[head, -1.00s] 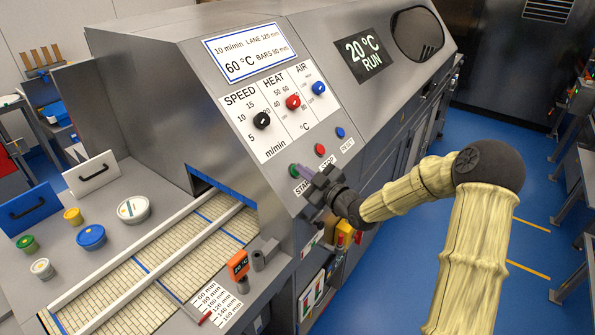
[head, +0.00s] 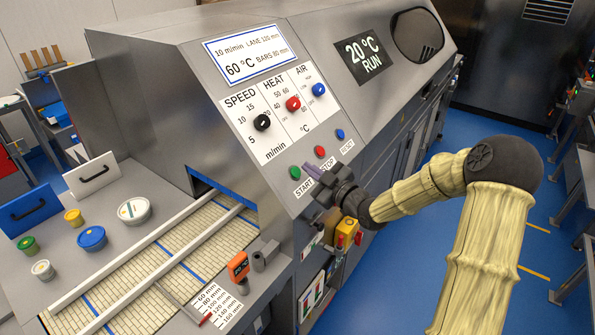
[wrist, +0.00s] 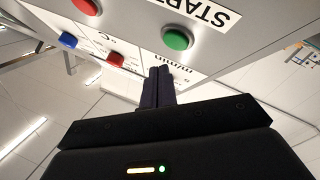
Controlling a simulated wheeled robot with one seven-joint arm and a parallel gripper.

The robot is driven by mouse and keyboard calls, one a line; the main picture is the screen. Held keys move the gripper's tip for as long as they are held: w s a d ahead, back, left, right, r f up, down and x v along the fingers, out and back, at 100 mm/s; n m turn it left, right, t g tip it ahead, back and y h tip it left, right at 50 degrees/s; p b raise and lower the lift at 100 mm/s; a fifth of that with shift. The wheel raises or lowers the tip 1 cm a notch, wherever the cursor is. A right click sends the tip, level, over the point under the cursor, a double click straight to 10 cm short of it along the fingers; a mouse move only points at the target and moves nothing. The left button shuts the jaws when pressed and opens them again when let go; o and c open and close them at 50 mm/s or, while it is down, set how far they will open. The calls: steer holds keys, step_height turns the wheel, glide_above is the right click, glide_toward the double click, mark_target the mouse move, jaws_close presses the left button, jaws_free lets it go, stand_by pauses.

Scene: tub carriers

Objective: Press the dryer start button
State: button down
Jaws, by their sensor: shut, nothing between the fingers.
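The green START button (head: 295,173) sits on the sloped grey dryer panel, above its START label. It also shows in the wrist view (wrist: 178,38), above and right of the fingertips. My gripper (head: 312,171) is shut and empty, just right of the button in the head view. A visible gap separates the dark fingers (wrist: 158,73) from the button in the wrist view. The button is unobstructed in both views. The dryer display (head: 365,56) reads 20 °C RUN.
The red STOP button (head: 320,152) and blue RESET button (head: 340,134) lie up and right of START. Speed, heat and air knobs (head: 293,104) are above. A slatted belt (head: 150,275) enters the dryer at left, with several tubs beside it.

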steer(key=shift+s+d+r+p, duration=0.25)
steer(key=shift+s+d+r, duration=0.2)
steer(key=shift+d+r, duration=0.15)
steer(key=shift+s+d+r+p, duration=0.25)
steer(key=shift+s+d+r, duration=0.2)
steer(key=shift+r, duration=0.2)
steer(key=s+d+f+m+g+h, duration=0.3)
steer(key=s+f+m+g+h, duration=0.2)
steer(key=s+f+h, duration=0.25)
steer(key=s+d+m+g+h, duration=0.1)
steer(key=s+m+g+h, duration=0.1)
steer(key=s, duration=0.8)
steer(key=s+d+m+g+h, duration=0.2)
steer(key=s+m+g, duration=0.2)
steer(key=s+m, duration=0.3)
steer(key=s, duration=0.3)
steer(key=shift+d+f+g, duration=0.15)
steer(key=shift+d+g, duration=0.1)
steer(key=shift+g, duration=0.05)
